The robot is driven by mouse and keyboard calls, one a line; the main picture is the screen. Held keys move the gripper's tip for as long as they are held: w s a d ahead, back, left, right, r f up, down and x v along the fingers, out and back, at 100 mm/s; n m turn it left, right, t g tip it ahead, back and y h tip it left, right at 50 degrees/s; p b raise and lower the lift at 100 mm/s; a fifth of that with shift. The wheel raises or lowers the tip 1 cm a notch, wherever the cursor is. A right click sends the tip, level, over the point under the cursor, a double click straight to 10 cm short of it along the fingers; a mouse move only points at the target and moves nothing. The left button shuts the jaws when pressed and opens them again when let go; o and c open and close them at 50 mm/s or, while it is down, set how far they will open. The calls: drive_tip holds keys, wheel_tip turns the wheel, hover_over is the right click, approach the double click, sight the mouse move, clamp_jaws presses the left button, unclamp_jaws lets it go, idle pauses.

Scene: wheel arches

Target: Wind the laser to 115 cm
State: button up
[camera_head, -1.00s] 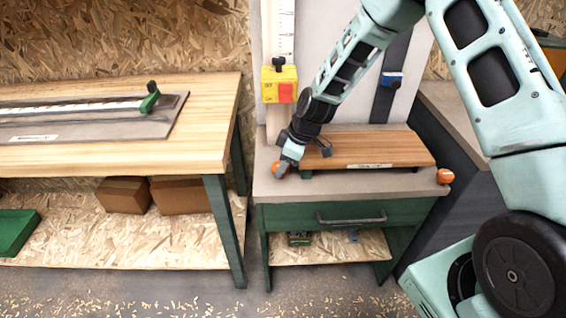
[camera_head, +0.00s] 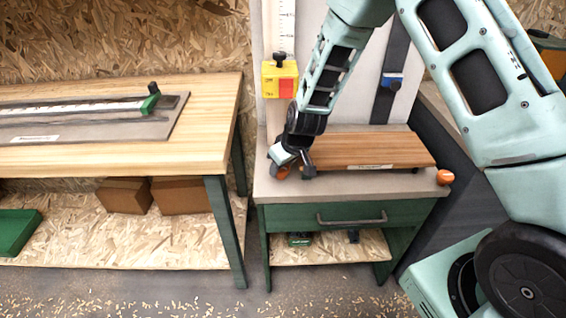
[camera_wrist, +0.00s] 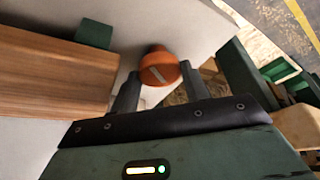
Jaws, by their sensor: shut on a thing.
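A yellow box (camera_head: 280,80) with a red patch and a black knob on top sits on the upright white scale (camera_head: 286,22); I take it for the laser. The scale's figures are too small to read. My gripper (camera_head: 290,170) is at the front left of the small bench, with an orange knob (camera_head: 282,173) at its tips. In the wrist view the orange knob (camera_wrist: 158,70), with a pale line across its face, lies between the two dark fingertips of my gripper (camera_wrist: 160,82), which are shut on it.
A wooden board (camera_head: 368,150) lies on the small bench (camera_head: 350,188), right of my gripper. A second orange knob (camera_head: 445,177) is at the right corner. A blue clamp (camera_head: 392,80) sits on a dark upright strip. A long wooden table (camera_head: 120,155) stands left, across a gap.

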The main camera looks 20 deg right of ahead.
drive_tip(key=m+p, duration=0.1)
drive_tip(key=m, duration=0.1)
drive_tip(key=m+h+p, duration=0.1)
drive_tip(key=p, duration=0.1)
drive_tip(key=m+h+p, duration=0.1)
drive_tip(key=m+p, duration=0.1)
drive_tip(key=shift+a+r+m, duration=0.25)
drive_tip(key=shift+r+m, duration=0.05)
drive_tip(key=m+h+p, duration=0.1)
drive_tip(key=m+p, duration=0.2)
drive_tip(key=p, duration=0.1)
drive_tip(key=shift+a+m+h+p, duration=0.1)
drive_tip(key=shift+m+h+p, duration=0.2)
drive_tip(key=m+p, duration=0.2)
drive_tip(key=shift+a+f+m+g+h+p, duration=0.1)
drive_tip(key=shift+m+g+h+p, duration=0.2)
drive_tip(key=shift+h, duration=0.1)
drive_tip(key=m, duration=0.2)
drive_tip(key=m+g+h, duration=0.1)
drive_tip(key=shift+w+f+m, duration=0.2)
drive_tip(key=shift+f+m, duration=0.1)
drive_tip(key=shift+a+m+g+h+b, duration=0.15)
drive_tip(key=shift+m+g+b, duration=0.15)
drive_tip(key=shift+m+b, duration=0.5)
drive_tip(key=shift+m+g+h+b, duration=0.15)
drive_tip(key=shift+m+g+b, duration=0.15)
drive_tip(key=shift+m+b, duration=0.5)
drive_tip(key=shift+r+m, duration=0.1)
drive_tip(key=shift+m, duration=0.2)
drive_tip(key=o, duration=1)
